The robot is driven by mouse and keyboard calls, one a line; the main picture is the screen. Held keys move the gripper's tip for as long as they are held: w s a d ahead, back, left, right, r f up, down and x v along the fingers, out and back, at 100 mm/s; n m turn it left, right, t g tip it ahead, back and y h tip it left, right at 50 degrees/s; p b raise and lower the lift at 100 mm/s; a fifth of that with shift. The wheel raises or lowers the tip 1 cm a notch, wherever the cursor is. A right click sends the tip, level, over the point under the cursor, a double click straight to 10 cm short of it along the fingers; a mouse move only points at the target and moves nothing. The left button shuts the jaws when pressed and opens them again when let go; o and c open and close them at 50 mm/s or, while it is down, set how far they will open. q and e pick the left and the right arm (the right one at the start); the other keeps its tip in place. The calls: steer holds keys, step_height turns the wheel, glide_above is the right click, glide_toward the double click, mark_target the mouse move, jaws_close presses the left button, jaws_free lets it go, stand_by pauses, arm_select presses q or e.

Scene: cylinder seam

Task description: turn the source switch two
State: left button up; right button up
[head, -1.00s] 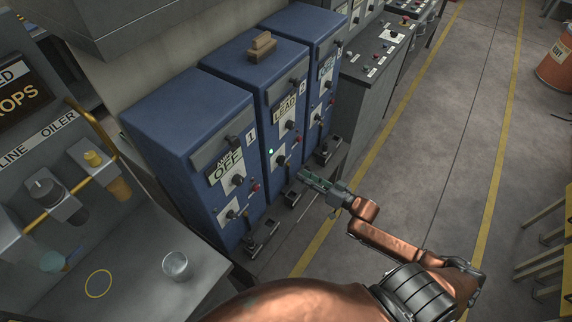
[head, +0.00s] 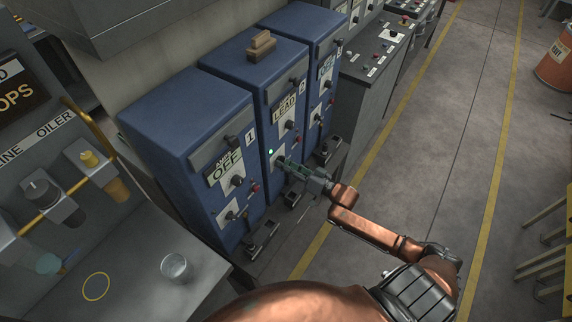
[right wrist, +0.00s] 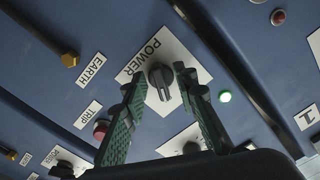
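The middle blue cabinet (head: 250,62), marked 2 with a LEAD plate (head: 285,108), stands between two similar blue cabinets. Beside the lamp, a dark rotary switch (right wrist: 160,80) sits on a white POWER plate (right wrist: 143,61). My right gripper (head: 283,162) is at this plate and mostly hides it in the head view. In the right wrist view the right gripper (right wrist: 160,84) is open, its green fingers either side of the knob with gaps. My left gripper is out of view.
Cabinet 1 (head: 180,105) with an OFF plate stands at left, cabinet 3 (head: 308,32) at right. A tan object (head: 261,45) lies on the middle cabinet. Black pedal-like units (head: 262,240) sit at the cabinets' feet.

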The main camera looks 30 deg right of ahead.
steer(key=shift+c, duration=0.5)
jaws_close()
steer(key=shift+n, duration=0.3)
steer(key=shift+d+n+p, duration=0.15)
steer(key=shift+n+p, duration=0.7)
steer(key=shift+n, duration=1.95)
steer(key=shift+d+n+p, duration=0.15)
steer(key=shift+n+p, duration=0.65)
steer(key=shift+n, duration=2)
